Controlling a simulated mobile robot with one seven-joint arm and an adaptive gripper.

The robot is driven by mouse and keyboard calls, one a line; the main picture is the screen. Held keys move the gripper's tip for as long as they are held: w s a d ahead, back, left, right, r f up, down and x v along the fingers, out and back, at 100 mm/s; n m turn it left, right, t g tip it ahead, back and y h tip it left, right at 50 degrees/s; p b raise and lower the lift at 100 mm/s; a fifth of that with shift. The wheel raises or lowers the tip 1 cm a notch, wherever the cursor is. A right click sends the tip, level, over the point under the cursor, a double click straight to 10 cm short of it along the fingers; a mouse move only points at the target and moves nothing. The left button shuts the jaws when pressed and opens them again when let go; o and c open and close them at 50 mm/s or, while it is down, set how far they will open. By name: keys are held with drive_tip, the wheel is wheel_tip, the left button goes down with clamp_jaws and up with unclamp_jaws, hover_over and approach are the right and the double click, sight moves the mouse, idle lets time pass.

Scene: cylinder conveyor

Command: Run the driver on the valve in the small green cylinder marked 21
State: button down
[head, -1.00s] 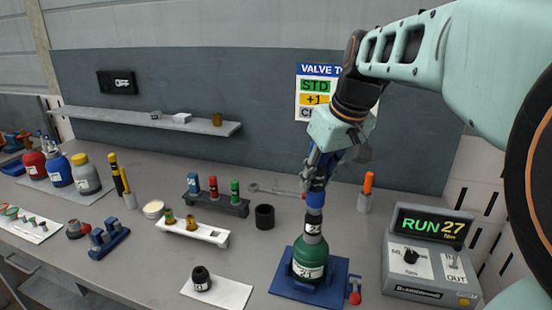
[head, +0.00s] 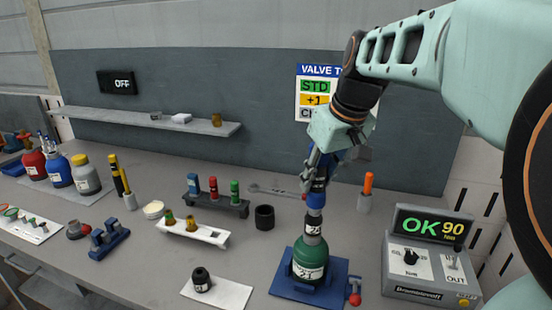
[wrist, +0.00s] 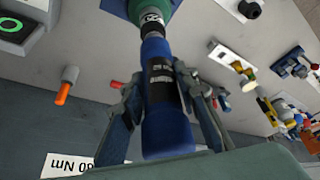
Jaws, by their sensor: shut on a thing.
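The small green cylinder (head: 309,262) stands upright in a blue holder (head: 337,284) on the bench; its white label is only partly legible. The blue driver (head: 316,198) stands upright on top of it, its dark lower end over the valve, which is hidden. My gripper (head: 318,165) is shut on the driver's body from above; in the wrist view my gripper (wrist: 160,88) has a finger on each side of the blue driver (wrist: 158,60).
A red-knobbed clamp (head: 354,298) is at the holder's right. A black cup (head: 264,216), a rack of coloured pieces (head: 217,205), a white rack (head: 192,231) and a dark cap on a white plate (head: 203,282) stand to the left. A wrench lies behind.

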wheel_tip(320, 180, up, 6)
drive_tip(key=p, duration=0.4)
drive_tip(key=shift+w, duration=0.15)
idle(0.7)
